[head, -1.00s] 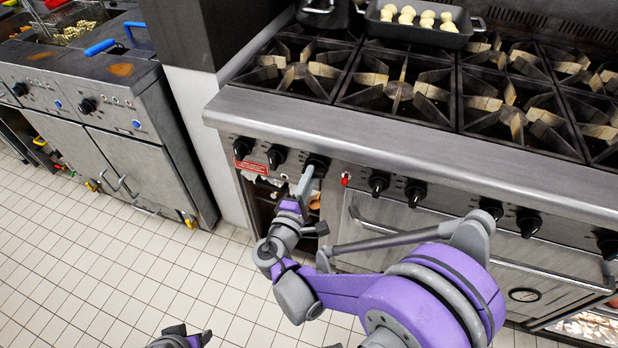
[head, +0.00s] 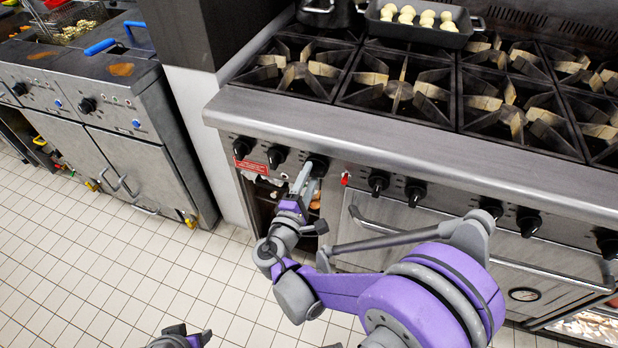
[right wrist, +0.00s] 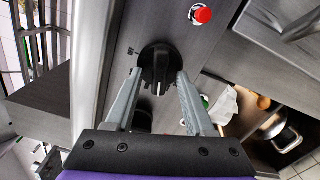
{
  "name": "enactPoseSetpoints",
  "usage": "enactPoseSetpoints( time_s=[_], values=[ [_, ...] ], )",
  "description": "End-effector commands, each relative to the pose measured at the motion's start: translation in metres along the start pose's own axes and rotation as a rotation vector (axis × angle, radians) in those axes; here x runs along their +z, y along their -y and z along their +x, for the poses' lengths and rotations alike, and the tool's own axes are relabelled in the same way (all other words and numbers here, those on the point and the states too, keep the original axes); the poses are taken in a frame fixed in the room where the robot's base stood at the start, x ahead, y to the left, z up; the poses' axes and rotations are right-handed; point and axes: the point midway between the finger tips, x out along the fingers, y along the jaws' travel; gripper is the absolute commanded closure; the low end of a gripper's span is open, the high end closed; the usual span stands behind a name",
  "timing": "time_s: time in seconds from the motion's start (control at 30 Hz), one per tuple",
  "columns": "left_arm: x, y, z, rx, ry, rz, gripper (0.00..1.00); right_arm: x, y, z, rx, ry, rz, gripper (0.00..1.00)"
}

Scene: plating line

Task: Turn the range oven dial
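The range oven dial (head: 318,166) is a round black knob on the steel front panel of the range. It is partly hidden by my right gripper (head: 302,178) in the head view. In the right wrist view the dial (right wrist: 158,66) shows clearly, with a pale pointer mark on its grip. My right gripper (right wrist: 158,76) is open, with its two grey fingertips on either side of the dial. I cannot tell whether they touch it. Part of my left arm's end (head: 178,338) shows at the bottom edge of the head view; its fingers cannot be made out.
Other black knobs (head: 378,182) line the panel, with a red button (head: 346,179) to the right of the dial. An oven door handle (head: 400,232) is lower right. An open compartment below holds pots (right wrist: 278,132). A fryer (head: 120,120) stands left; the tiled floor (head: 90,270) there is clear.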

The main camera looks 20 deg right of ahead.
Motion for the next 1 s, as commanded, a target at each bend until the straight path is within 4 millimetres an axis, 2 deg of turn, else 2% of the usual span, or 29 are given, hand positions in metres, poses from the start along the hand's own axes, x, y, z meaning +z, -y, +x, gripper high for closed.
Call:
enactPoseSetpoints(
  time_s=[0.27, 0.37, 0.7, 0.83, 1.0],
  values=[
    [0.0, 0.0, -0.001, 0.0, 0.0, 0.0, 0.48, -0.001, -0.001, -0.005, 0.001, -0.002, 0.0, 0.46],
    [-0.001, 0.0, -0.002, 0.0, -0.001, 0.0, 0.48, -0.001, -0.001, -0.019, 0.001, -0.003, 0.0, 0.46],
    [-0.003, 0.0, -0.009, 0.0, -0.003, 0.0, 0.48, -0.001, -0.001, -0.086, 0.001, -0.005, 0.001, 0.46],
    [-0.003, 0.0, -0.009, 0.0, -0.003, 0.0, 0.48, -0.001, 0.0, -0.101, 0.0, -0.002, 0.001, 0.46],
    [-0.003, 0.0, -0.01, 0.0, -0.003, 0.0, 0.48, 0.0, 0.0, -0.108, 0.0, -0.001, 0.0, 0.46]
  ],
)
